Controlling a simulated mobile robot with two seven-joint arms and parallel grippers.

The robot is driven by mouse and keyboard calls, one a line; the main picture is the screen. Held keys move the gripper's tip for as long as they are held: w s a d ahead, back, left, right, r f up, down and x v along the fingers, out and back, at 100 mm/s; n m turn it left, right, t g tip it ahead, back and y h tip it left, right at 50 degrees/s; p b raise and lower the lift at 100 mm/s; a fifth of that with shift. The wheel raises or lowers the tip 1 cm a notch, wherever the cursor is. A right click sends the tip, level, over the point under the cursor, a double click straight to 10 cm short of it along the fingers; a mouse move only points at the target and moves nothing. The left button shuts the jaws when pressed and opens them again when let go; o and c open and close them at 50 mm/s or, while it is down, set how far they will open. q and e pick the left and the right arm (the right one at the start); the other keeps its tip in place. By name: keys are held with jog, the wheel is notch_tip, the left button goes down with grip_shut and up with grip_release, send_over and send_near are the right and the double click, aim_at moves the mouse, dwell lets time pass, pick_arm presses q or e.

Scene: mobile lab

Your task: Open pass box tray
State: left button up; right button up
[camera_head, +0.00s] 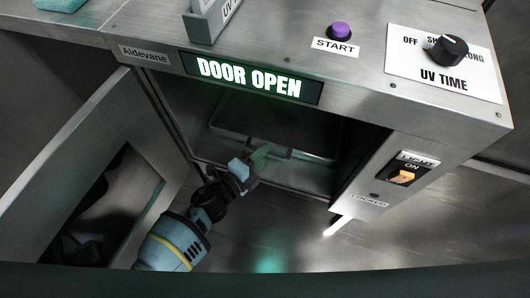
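The metal pass box (370,95) fills the middle and right, with its lit "DOOR OPEN" sign on. Its door (85,150) stands swung out to the left. A dark grey tray (310,157) sits inside the opening, with a bar-like handle on its front. My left gripper (260,157) reaches in from the lower left, its greenish fingertips at the tray's front by the handle. Whether the fingers are open or closed around the handle is too small and dark to tell. My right gripper is out of view.
A purple START button (341,30), a black UV TIME knob (447,49) and an orange light switch (404,177) are on the box. A locking bar (338,224) sticks out at the lower right. The floor before the opening looks clear.

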pick_arm(q)
jog(key=shift+x, duration=0.75)
grip_shut()
